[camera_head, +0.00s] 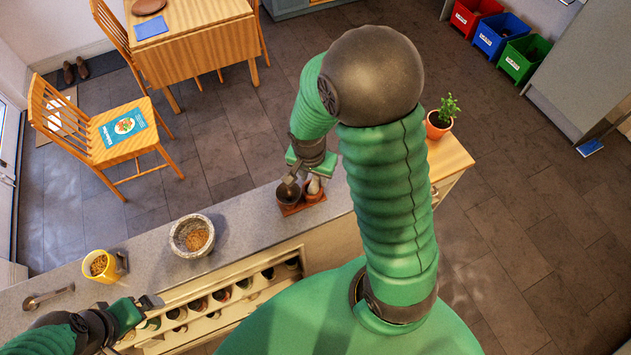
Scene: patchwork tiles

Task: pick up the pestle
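A stone mortar (186,246) with brown grains inside stands on the grey counter. I cannot identify the pestle for certain. A grey rod with a thicker end (48,296) lies at the counter's left end and may be it. A small pale thing (314,186) shows just under my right gripper (302,180), and I cannot tell what it is. My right gripper points down over a small wooden tray (291,211) with a dark brown pot (287,196). My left gripper (150,303) is low at the counter's front edge, right of the grey rod. The spread of both grippers' fingers is unclear.
A yellow mug (98,268) with brown contents stands left of the mortar. An open drawer or shelf (215,308) with several jars lies below the counter's front. A potted plant (440,118) stands at the far right end. My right arm hides part of the counter.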

